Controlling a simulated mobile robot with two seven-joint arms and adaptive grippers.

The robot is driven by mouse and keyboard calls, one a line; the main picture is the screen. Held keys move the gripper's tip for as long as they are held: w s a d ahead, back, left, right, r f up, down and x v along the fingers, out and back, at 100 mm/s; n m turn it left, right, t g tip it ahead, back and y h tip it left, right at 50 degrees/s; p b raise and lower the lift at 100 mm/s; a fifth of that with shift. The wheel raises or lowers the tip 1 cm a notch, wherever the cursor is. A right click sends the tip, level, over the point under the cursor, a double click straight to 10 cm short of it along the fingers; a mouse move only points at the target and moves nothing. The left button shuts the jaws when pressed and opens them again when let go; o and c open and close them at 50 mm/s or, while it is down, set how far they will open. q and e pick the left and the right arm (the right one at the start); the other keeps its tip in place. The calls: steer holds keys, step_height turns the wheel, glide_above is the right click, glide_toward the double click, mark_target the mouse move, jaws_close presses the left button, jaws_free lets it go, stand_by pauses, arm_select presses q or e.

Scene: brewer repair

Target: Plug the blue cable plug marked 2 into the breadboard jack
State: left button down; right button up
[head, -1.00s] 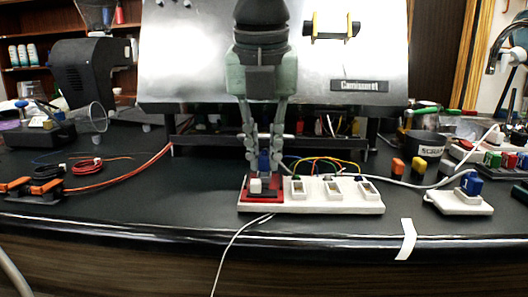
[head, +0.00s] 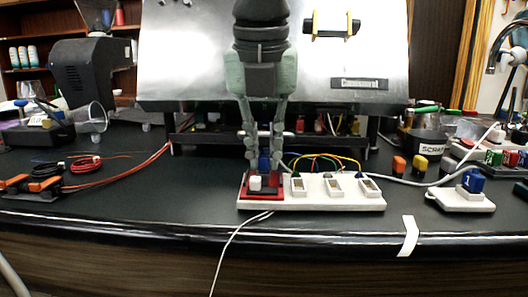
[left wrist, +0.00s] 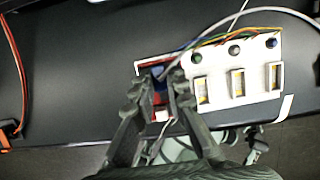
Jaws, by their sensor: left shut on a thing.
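My left gripper (head: 264,160) comes down from above, shut on a blue plug (head: 264,163) at the left end of the white breadboard strip (head: 330,204). The plug also shows between the fingers in the left wrist view (left wrist: 158,72). It stands over the red jack block (head: 247,194), behind a small white block (head: 256,183). The fingers partly hide the plug, and I cannot read its mark or see how deep it sits. A second blue plug, marked 1 (head: 474,181), stands on a small white board (head: 462,203) at the right. My right gripper is not in view.
A white cable runs across the table behind the strip, and another hangs over the front edge. Orange clamps (head: 46,183) with red cables lie at the left. A metal panel (head: 200,55) stands behind.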

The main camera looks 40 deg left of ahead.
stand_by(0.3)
arm_select(q)
steer(key=c, duration=1.5)
jaws_free()
steer(key=shift+o, duration=0.2)
steer(key=shift+r, duration=0.1)
steer(key=v, duration=1.1)
steer(key=shift+s+r, duration=0.15)
steer(key=shift+r, duration=0.25)
steer(key=shift+d, duration=0.1)
